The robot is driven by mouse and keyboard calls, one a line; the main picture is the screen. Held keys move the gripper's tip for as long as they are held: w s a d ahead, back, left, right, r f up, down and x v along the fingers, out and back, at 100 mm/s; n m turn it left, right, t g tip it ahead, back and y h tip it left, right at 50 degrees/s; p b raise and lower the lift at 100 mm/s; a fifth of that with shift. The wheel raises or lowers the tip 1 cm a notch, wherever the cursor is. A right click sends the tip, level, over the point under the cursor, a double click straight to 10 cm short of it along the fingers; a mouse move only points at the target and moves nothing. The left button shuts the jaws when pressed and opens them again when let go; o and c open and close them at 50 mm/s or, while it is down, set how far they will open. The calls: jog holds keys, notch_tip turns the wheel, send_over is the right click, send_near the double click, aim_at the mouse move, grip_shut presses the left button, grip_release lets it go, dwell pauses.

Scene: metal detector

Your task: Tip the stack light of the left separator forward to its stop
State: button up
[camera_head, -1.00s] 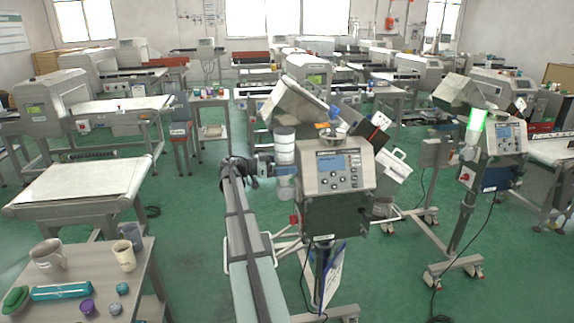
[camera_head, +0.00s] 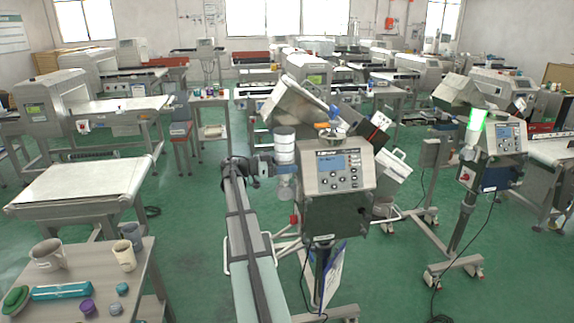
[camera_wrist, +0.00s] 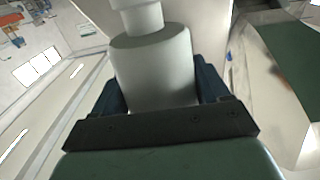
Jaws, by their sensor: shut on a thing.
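The left separator (camera_head: 339,172), a grey metal box with a blue screen and buttons, stands on a wheeled frame just right of my arm. Its stack light (camera_head: 285,148) is a pale, unlit, banded cylinder standing about upright at the box's left side. My gripper (camera_head: 277,167) reaches it from the left, low on its body. In the wrist view the stack light (camera_wrist: 155,67) sits between the two dark blue fingers, and my gripper (camera_wrist: 155,95) is shut on it. The fingers and wrist hide part of its lower end.
The right separator (camera_head: 503,137) has a green-lit stack light (camera_head: 476,127) and stands apart. A side table (camera_head: 140,287) with mugs and small items is at the lower left. A conveyor (camera_head: 85,185) stands behind it. Green floor lies open between them.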

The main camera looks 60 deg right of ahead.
aim_at(290, 175)
jog(key=shift+c, duration=1.4)
jog(key=s+a+m, duration=0.2)
jog(key=s+a+f+m, duration=0.1)
jog(key=s+a+m, duration=0.1)
jog(key=m, duration=0.1)
jog(key=shift+f+m, duration=0.2)
jog(key=shift+m, duration=0.1)
jog(key=shift+s+a+f+m, duration=0.65)
jog(key=shift+s+f+m, duration=0.05)
jog(key=shift+m, duration=0.6)
jog(key=o, duration=1.4)
jog(key=v, duration=1.4)
